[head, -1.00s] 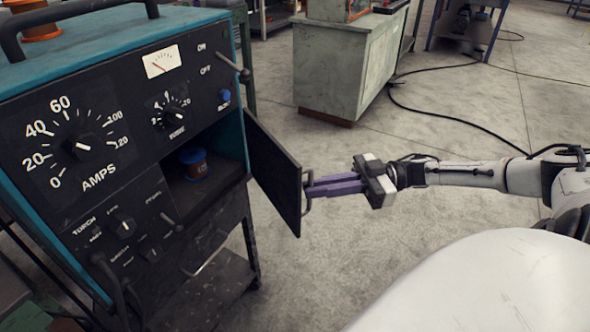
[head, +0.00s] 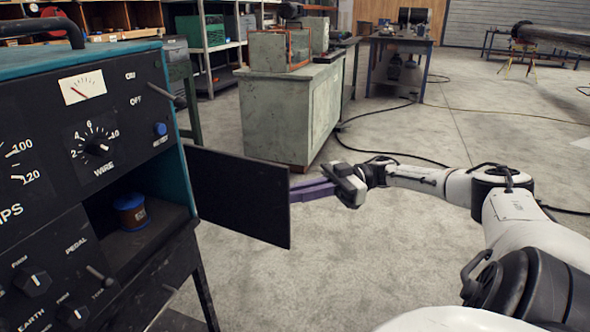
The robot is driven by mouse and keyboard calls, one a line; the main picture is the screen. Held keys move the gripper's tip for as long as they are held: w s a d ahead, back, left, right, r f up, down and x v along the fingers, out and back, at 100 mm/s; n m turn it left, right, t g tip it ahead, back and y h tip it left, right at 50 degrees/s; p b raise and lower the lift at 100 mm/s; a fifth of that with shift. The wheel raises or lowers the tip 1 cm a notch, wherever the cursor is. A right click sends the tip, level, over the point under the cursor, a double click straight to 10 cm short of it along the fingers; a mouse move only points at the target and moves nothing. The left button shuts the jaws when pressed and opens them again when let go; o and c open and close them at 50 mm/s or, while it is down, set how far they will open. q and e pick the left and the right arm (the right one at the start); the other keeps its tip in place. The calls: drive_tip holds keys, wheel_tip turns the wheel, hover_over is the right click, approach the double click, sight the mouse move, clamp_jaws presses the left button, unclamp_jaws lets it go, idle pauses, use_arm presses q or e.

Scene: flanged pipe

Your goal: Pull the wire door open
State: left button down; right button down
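The wire door (head: 240,195) is a flat black panel hinged on the right side of the teal and black welding machine (head: 90,150). It stands swung wide open, with its inner face toward me. The open compartment (head: 165,217) holds a small spool (head: 131,211) with a blue rim. My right gripper (head: 306,188) is on the far side of the door, its purple fingers close together and reaching behind the door's right edge. The fingertips and the handle are hidden now; the earlier view shows the fingers closed at the handle. My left gripper is not in view.
A grey-green cabinet (head: 290,115) stands behind the door, with open floor between. A dark cable (head: 390,155) lies on the floor beyond my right arm. Shelving (head: 215,45) and a workbench (head: 400,60) stand farther back.

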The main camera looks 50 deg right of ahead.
drive_tip(key=shift+w+r, duration=0.3)
drive_tip(key=shift+w, duration=0.05)
drive_tip(key=c, duration=2.1)
unclamp_jaws()
drive_tip(key=shift+w, duration=0.1)
drive_tip(key=shift+o, duration=1.3)
drive_tip(key=shift+w+a+f, duration=0.15)
drive_tip(key=shift+w, duration=0.05)
use_arm(q)
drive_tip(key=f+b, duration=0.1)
drive_tip(key=b, duration=0.1)
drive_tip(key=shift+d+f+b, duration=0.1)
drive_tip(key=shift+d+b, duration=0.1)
drive_tip(key=shift+b, duration=0.2)
use_arm(e)
drive_tip(key=v, duration=1.1)
drive_tip(key=shift+s+a, duration=0.15)
drive_tip(key=shift+f, duration=0.1)
